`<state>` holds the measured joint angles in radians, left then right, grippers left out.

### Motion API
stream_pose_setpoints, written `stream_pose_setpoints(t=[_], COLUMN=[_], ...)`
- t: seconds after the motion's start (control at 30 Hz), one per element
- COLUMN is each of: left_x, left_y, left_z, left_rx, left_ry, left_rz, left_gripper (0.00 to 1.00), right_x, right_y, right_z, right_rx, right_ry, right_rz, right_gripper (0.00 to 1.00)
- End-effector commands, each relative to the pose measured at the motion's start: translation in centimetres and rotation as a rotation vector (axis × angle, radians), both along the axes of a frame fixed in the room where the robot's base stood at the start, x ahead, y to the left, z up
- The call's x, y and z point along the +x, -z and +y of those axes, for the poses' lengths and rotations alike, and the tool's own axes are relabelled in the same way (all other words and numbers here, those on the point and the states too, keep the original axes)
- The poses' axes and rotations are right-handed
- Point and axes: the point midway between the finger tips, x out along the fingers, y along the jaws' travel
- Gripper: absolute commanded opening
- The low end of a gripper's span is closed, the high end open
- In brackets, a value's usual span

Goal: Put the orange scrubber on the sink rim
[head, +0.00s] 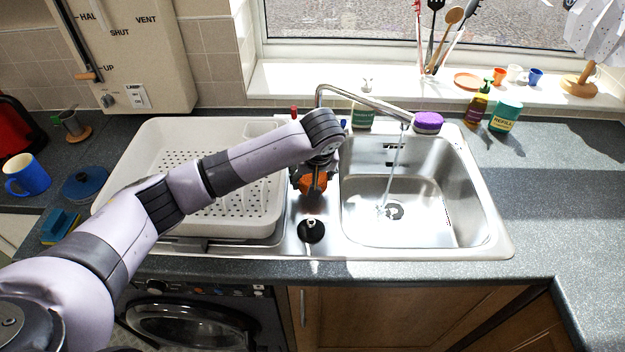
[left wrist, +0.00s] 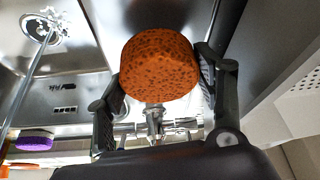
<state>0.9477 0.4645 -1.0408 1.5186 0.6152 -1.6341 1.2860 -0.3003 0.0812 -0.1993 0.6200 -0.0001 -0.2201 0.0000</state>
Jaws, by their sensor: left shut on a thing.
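The orange scrubber (head: 313,183) is a round, dark-speckled sponge. My left gripper (head: 316,178) is shut on it, over the strip of steel between the white dish rack and the sink bowl. In the left wrist view the scrubber (left wrist: 159,64) sits between the two fingers of the left gripper (left wrist: 160,85). I cannot tell whether the scrubber touches the steel. The sink (head: 480,210) is stainless steel with a rim around its bowl. My right gripper is in neither view.
Water runs from the tap (head: 365,97) into the bowl. A purple scrubber (head: 428,122) lies on the back right of the rim. A black plug (head: 311,231) lies on the steel in front of the gripper. The white dish rack (head: 130,150) is to the left. The right-hand counter is mostly clear.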

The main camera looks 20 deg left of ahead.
Motion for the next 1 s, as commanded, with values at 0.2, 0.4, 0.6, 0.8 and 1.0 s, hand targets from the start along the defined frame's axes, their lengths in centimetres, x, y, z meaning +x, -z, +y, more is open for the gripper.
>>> stream_pose_setpoints(t=[0.2,0.4,0.6,0.8,1.0], left_x=[0.0,0.0,0.0,0.0,0.0], left_y=[2.2,2.3,2.6,2.6,2.6], left_z=[0.0,0.0,0.0,0.0,0.0], left_rx=[0.001,0.000,-0.001,0.000,0.000], left_ry=[-0.001,-0.001,-0.001,-0.001,-0.001], left_rz=[-0.001,-0.001,-0.001,-0.001,-0.001], left_gripper=[0.40,0.40,0.63,0.77,0.82], right_x=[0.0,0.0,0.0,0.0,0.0], right_y=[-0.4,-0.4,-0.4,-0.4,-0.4], right_z=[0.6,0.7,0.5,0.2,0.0], right_rx=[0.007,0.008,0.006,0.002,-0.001], right_ry=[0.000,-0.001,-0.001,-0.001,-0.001], right_rz=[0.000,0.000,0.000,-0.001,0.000], right_gripper=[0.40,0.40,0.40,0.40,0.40])
